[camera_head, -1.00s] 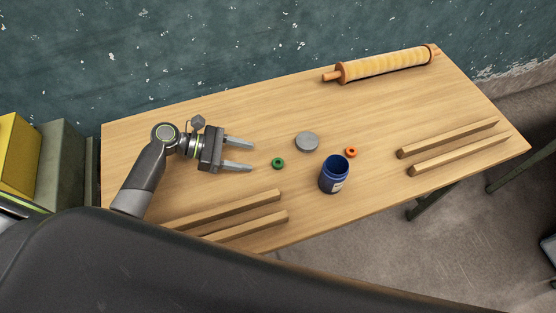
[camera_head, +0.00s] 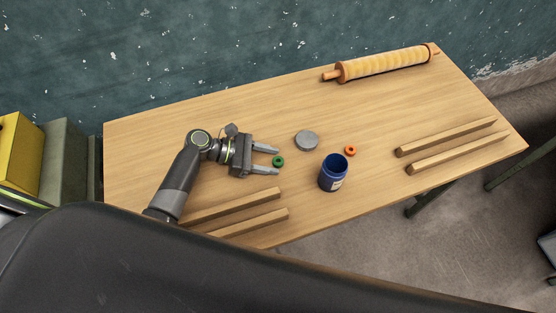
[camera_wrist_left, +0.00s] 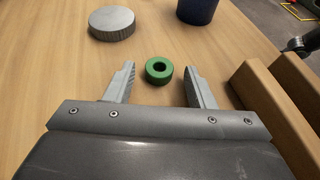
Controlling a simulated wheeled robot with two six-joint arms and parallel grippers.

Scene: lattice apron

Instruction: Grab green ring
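The green ring (camera_head: 278,161) lies flat on the wooden table. In the left wrist view the green ring (camera_wrist_left: 159,71) sits between the fingertips, with a gap to each finger. My left gripper (camera_head: 266,160) is open, low over the table, its fingers pointing right toward the ring. In the left wrist view my left gripper (camera_wrist_left: 160,78) shows both fingers spread and empty. My right gripper is not in view.
A grey round lid (camera_head: 307,140), an open blue jar (camera_head: 333,174) and an orange ring (camera_head: 350,151) are to the right. Wooden bars (camera_head: 245,206) lie near the front edge, another pair (camera_head: 450,140) at right. A rolling-pin-like roller (camera_head: 385,65) lies at the back.

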